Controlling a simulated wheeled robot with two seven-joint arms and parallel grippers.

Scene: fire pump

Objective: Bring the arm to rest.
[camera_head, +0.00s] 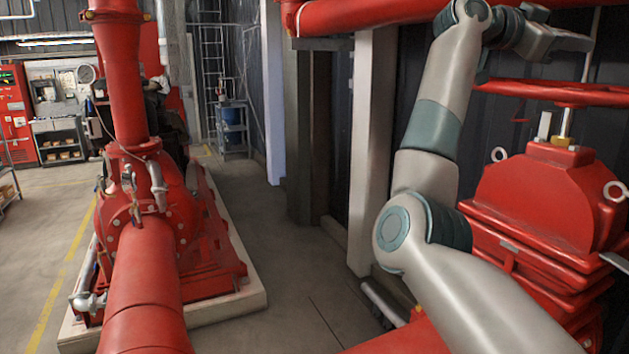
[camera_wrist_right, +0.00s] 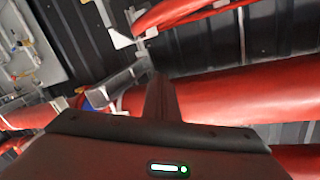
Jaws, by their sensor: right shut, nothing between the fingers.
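My right arm rises from the bottom right of the head view and bends over at the top. Its gripper (camera_head: 578,42) is at the upper right, above the rim of the red handwheel (camera_head: 572,93) on the large red valve (camera_head: 540,200). The gripper is shut and empty. The shut fingers (camera_wrist_right: 161,98) also show in the wrist view, dark, in front of a red pipe (camera_wrist_right: 225,93), and nothing is held between them. How far the fingers are from the wheel is hard to tell. My left gripper is in neither view.
A red pump (camera_head: 150,190) with a thick pipe stands on a pale plinth at the left. A pale post (camera_head: 372,150) stands just left of my right arm. A red pipe (camera_head: 370,15) crosses overhead. The floor (camera_head: 300,270) between pump and post is clear.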

